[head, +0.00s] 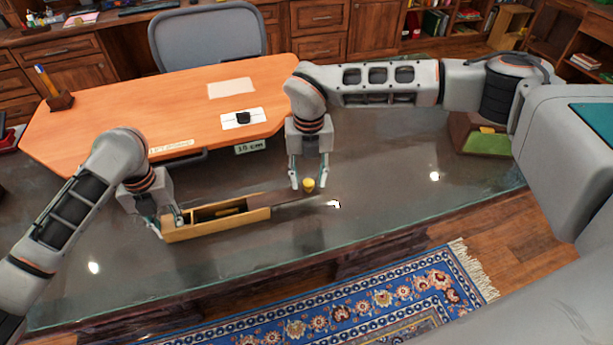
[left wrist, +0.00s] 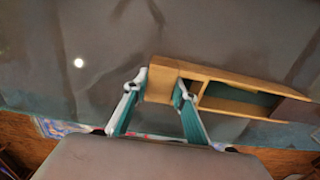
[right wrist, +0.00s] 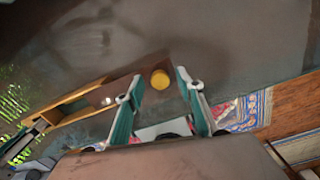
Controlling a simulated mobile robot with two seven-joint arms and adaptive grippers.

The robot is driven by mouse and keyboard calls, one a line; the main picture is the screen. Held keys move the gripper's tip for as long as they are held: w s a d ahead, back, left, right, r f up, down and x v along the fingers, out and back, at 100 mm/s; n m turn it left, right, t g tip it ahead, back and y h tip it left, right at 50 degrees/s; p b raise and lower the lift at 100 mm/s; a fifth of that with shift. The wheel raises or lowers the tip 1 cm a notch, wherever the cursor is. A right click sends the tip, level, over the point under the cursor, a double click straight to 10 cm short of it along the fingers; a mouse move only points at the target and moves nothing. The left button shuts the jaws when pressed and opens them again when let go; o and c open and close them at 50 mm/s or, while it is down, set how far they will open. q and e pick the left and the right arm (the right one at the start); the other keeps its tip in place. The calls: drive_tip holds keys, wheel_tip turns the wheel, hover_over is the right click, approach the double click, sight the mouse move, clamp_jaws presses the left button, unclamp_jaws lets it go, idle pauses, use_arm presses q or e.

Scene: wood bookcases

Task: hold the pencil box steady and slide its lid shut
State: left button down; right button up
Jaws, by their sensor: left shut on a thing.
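The wooden pencil box (head: 217,229) lies on the dark desk, its open tray partly showing a dark inside. It also shows in the left wrist view (left wrist: 159,90). The dark lid (head: 282,203) sticks out from the box's right end. It shows in the right wrist view (right wrist: 118,91). A round yellow knob (head: 309,185) is at the lid's outer part; it also shows in the right wrist view (right wrist: 160,78). My left gripper (head: 168,226) is shut on the box's left end. My right gripper (head: 308,186) is open above the lid, its fingers either side of the knob with gaps visible.
An orange board (head: 180,107) with paper pieces and a pen holder (head: 60,101) lies behind the box. A green-and-brown block (head: 486,141) stands at the right. The desk's front edge runs close in front of the box.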

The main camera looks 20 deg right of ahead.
clamp_jaws()
approach(256, 202)
drive_tip(key=f, duration=0.5)
drive_tip(key=shift+d+f, duration=0.1)
drive_tip(key=shift+d, duration=0.1)
use_arm(q)
drive_tip(key=shift+d, duration=0.1)
use_arm(e)
drive_tip(key=shift+a, duration=0.3)
unclamp_jaws()
drive_tip(key=shift+d, duration=0.1)
